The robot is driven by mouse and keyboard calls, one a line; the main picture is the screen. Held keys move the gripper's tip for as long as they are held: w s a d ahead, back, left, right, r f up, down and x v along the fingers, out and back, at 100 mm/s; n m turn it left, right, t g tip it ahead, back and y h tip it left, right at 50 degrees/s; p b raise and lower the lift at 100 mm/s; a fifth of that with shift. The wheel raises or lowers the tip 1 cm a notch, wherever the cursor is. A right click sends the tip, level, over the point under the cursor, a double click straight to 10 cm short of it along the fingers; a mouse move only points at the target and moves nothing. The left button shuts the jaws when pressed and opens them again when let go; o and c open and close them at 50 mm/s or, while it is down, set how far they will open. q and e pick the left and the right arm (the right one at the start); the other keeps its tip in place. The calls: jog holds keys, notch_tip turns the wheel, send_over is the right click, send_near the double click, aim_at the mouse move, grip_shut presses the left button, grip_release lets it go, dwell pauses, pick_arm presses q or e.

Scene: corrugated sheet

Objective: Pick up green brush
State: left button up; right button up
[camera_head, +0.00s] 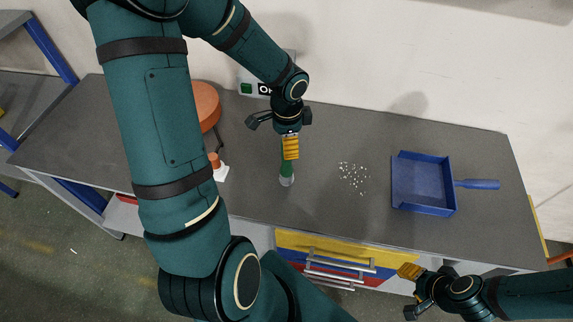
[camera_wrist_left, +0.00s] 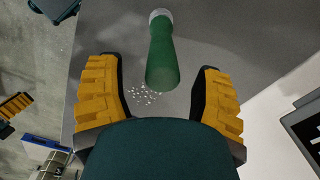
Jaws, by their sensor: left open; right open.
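The green brush (camera_head: 286,169) is on the grey worktop, with its pale bristle end toward the front edge in the head view. In the left wrist view the green brush (camera_wrist_left: 162,52) lies ahead between the two yellow fingers, with a gap on each side. My left gripper (camera_head: 290,148) is open at the handle end of the brush and hides part of it in the head view. The left gripper's fingers (camera_wrist_left: 157,78) hold nothing. My right gripper (camera_head: 410,272) is open and empty by the front of the worktop.
White bits (camera_head: 354,177) are scattered right of the brush. A blue dustpan (camera_head: 423,184) lies farther right. An orange round object (camera_head: 205,105) and a small orange-and-white item (camera_head: 217,167) are on the left. Drawers (camera_head: 335,256) are below the front edge; a wall is behind.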

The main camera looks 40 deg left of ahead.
aim_at(286, 163)
pick_arm(q)
notch_tip(286, 163, down, 4)
jog(key=shift+a+f, duration=0.1)
jog(key=shift+a, duration=0.05)
grip_shut()
jog(key=shift+r, duration=0.2)
